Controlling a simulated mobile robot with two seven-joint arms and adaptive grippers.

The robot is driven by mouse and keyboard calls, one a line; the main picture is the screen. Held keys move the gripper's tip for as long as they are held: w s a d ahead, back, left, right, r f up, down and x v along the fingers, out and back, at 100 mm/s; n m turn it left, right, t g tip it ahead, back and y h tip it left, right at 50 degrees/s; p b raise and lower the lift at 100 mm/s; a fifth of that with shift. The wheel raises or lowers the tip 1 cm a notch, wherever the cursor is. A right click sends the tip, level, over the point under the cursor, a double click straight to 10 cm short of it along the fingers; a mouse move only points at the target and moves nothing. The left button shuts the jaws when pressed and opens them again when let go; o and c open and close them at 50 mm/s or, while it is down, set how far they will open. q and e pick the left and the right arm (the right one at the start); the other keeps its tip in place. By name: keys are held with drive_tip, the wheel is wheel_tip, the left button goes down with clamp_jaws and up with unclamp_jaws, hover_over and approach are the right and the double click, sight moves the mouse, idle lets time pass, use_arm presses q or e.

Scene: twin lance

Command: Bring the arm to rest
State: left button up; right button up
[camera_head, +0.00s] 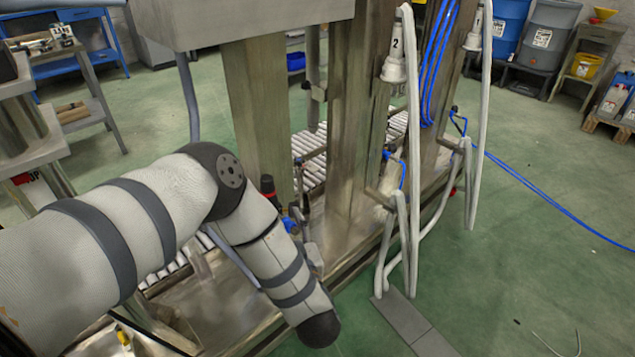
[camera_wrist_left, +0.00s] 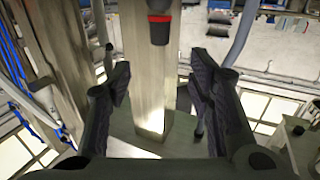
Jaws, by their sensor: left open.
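My left arm (camera_head: 160,205) comes in from the left in the head view, bends at a dark joint and reaches down beside the steel frame. Its gripper cannot be made out clearly there. In the left wrist view my left gripper (camera_wrist_left: 160,92) is open, its two black fingers apart with nothing held between them. A steel post (camera_wrist_left: 150,90) stands beyond the fingers. A black part with a red band (camera_wrist_left: 159,24) shows at the top, in front of the post. My right gripper is in neither view.
Two white lances with hoses, one marked 2 (camera_head: 394,66), hang on the steel frame (camera_head: 350,120). A roller conveyor (camera_head: 312,170) runs behind the posts. A workbench (camera_head: 85,75) stands at the back left. Green floor (camera_head: 520,240) is mostly free at right, crossed by a blue hose (camera_head: 540,188).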

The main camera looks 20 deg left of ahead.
use_arm(q)
drive_tip(key=s+d+f+m+g+h+p, duration=0.35)
drive_tip(key=s+d+f+m+h, duration=0.3)
drive_tip(key=s+f+h, duration=0.55)
drive_tip(key=s+r+m+g+p, duration=0.1)
drive_tip(key=s+g, duration=0.5)
drive_tip(key=s, duration=0.9)
drive_tip(key=s+a+r+g+p, duration=0.1)
drive_tip(key=s+r+g, duration=0.2)
drive_tip(key=s, duration=1.3)
drive_tip(key=g, duration=0.3)
drive_tip(key=shift+s+a+m, duration=0.3)
drive_tip(key=shift+m, duration=0.05)
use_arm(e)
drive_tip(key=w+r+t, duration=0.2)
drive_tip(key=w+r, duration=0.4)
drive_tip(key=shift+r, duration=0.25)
